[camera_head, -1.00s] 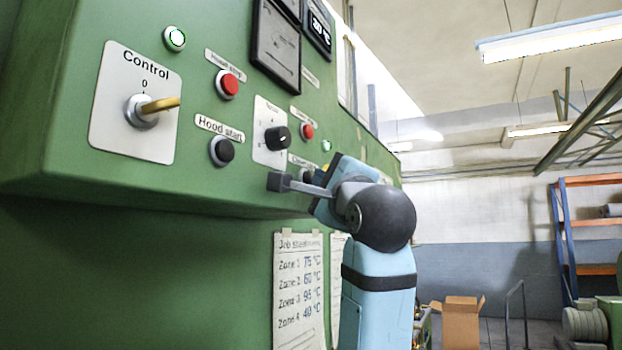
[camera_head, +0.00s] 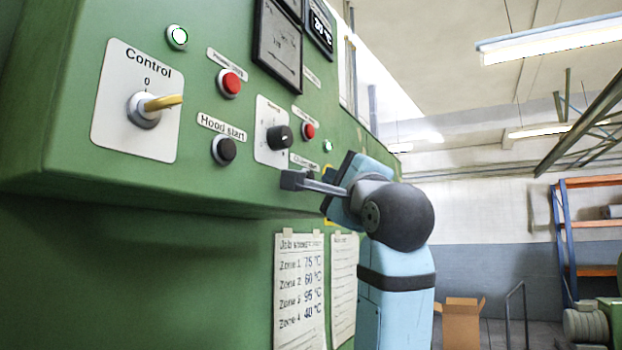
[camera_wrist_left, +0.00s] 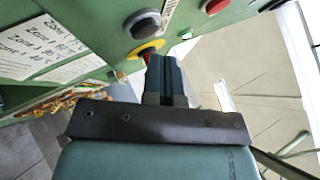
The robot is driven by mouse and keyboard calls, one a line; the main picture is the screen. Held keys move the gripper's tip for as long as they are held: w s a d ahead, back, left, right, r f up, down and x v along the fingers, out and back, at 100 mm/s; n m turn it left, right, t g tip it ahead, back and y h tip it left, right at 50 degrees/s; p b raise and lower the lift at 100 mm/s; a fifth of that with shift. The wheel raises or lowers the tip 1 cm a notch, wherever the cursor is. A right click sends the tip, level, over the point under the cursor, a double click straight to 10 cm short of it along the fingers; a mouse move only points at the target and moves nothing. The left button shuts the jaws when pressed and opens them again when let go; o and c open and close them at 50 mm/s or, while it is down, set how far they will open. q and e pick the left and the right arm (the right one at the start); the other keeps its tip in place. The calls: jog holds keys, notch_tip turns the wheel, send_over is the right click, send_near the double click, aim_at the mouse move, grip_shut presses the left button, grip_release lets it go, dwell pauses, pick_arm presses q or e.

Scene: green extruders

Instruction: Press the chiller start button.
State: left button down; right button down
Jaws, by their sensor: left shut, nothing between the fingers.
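A label that seems to read "Chiller start" (camera_head: 304,162) is on the green panel in the head view. The button under it is hidden behind my gripper there. In the left wrist view a black button (camera_wrist_left: 143,23) in a grey ring, likely that one, shows beyond my fingers. My left gripper (camera_head: 293,180) is shut and empty, in front of the panel's lower edge, its tip just left of and below the label. Its closed fingers also show in the left wrist view (camera_wrist_left: 164,62), their ends overlapping a yellow-ringed red button; contact cannot be told.
A yellow-ringed red button (camera_wrist_left: 147,50) sits close to the fingers. The panel also has a black rotary knob (camera_head: 279,138), a red button (camera_head: 309,130), the hood start button (camera_head: 224,150) and a Control switch (camera_head: 145,108). Paper sheets (camera_head: 299,290) hang below the overhang.

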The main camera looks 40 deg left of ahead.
pick_arm(q)
jog(key=shift+w+d, duration=0.2)
jog(key=shift+d, duration=0.6)
jog(key=shift+w+d, duration=0.15)
jog(key=shift+d, duration=0.65)
jog(key=shift+w+d, duration=0.2)
jog(key=shift+d, duration=0.6)
